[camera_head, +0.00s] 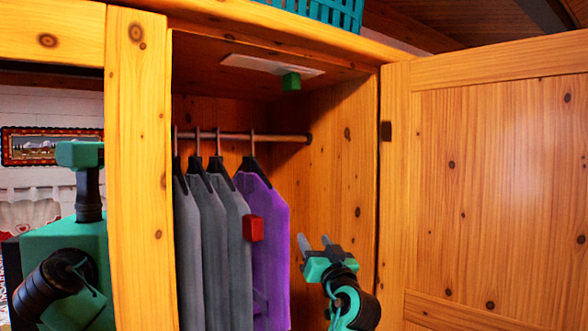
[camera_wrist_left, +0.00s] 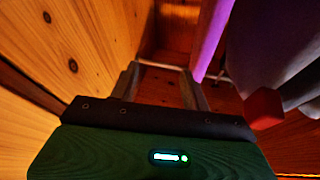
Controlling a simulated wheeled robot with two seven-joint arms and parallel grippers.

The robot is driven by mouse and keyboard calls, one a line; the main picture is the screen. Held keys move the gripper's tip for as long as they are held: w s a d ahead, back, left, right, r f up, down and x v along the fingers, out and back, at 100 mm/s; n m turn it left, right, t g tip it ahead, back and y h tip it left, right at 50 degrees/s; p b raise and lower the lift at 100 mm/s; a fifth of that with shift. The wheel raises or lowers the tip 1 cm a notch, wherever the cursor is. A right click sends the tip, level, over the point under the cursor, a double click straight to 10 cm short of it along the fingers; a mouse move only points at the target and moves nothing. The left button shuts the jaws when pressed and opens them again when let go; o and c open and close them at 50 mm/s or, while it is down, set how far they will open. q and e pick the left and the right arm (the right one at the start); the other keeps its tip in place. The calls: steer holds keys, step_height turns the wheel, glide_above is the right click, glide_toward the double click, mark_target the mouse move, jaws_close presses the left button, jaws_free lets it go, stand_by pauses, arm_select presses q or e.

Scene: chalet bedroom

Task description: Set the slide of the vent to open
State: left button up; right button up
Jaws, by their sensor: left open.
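The vent (camera_head: 242,64) is a pale flat plate on the ceiling inside the wooden wardrobe. Its green slide (camera_head: 291,81) is a small block hanging below the plate, towards its right end. My left gripper (camera_head: 315,242) is inside the wardrobe opening, well below the slide and right of the clothes. Its two fingers point up, apart and empty. In the left wrist view the open fingers (camera_wrist_left: 160,88) show with the clothes rail beyond them. The vent and slide do not show in that view. My right gripper is not in view.
Grey jackets (camera_head: 205,240) and a purple garment (camera_head: 268,240) hang from the rail (camera_head: 265,137). A red block (camera_head: 254,228) shows against them; its attachment is unclear. The wardrobe door (camera_head: 490,180) stands open at the right. A teal basket (camera_head: 330,12) sits on top.

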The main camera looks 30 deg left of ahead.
arm_select(q)
step_height(320, 180, up, 16)
steer(key=s+d+f+n+g+y, duration=0.1)
steer(key=n+y, duration=0.2)
steer(key=y, duration=0.1)
steer(key=n+g+y, duration=0.2)
steer(key=y, duration=0.2)
glide_toward(296, 89)
steer(key=shift+h, duration=0.3)
steer(key=p+x, duration=0.7)
steer(key=x, duration=0.3)
steer(key=shift+d+r, duration=0.1)
steer(key=shift+r, duration=0.1)
steer(key=shift+w+a+r+p, duration=0.2)
steer(key=shift+a+r+p, duration=0.1)
steer(key=shift+a+p, duration=0.1)
steer(key=shift+c, duration=0.5)
